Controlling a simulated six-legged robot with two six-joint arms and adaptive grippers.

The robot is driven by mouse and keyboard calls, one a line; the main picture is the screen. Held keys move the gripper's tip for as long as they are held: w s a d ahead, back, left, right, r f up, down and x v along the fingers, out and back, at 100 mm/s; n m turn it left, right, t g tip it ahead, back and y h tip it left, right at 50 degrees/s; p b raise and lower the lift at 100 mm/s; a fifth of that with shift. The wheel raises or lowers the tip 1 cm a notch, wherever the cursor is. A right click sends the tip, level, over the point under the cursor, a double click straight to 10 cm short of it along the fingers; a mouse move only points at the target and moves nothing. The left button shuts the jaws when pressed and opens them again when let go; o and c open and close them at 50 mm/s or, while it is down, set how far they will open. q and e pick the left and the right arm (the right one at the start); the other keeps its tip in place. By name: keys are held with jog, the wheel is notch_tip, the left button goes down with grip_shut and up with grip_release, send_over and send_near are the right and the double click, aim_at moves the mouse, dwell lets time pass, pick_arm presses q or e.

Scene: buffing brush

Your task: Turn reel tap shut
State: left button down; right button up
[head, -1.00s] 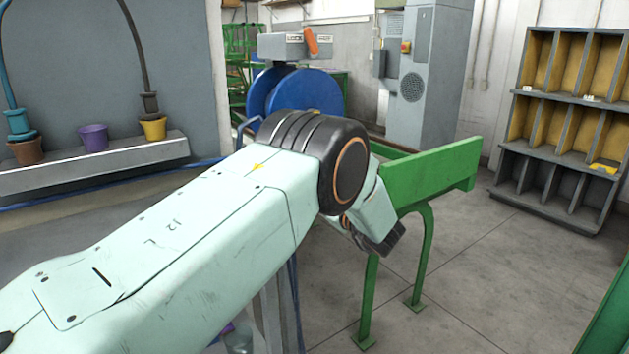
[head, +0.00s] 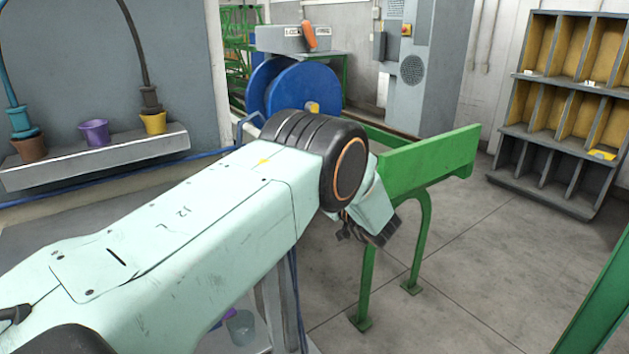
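A blue reel (head: 300,88) stands at the back, behind my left arm. Above it is a grey box (head: 277,40) with lettering too small to read surely. An orange lever (head: 309,35) on the box's front stands nearly upright, its top tilted slightly left; I take it to be the reel tap. A tan hub shows on the reel's side. My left gripper (head: 374,234) is dark, points down beside the green frame and is well short of the reel. My wrist partly hides it, so its opening is unclear. My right gripper is out of view.
A green trough-like stand (head: 430,166) is right of my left wrist. Purple (head: 95,133) and yellow (head: 154,123) pots sit on a grey ledge at left. A pigeonhole shelf (head: 545,140) stands at right. The floor between stand and shelf is clear.

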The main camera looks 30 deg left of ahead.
pick_arm(q)
jog(key=shift+w+a+r, duration=0.1)
jog(key=shift+a+r, duration=0.05)
jog(key=shift+r, duration=0.15)
jog(key=c, duration=1.7)
grip_release()
jog(key=shift+o, duration=1.4)
jog(key=shift+f, duration=0.15)
jog(key=v, duration=1.2)
jog(key=shift+f, duration=0.1)
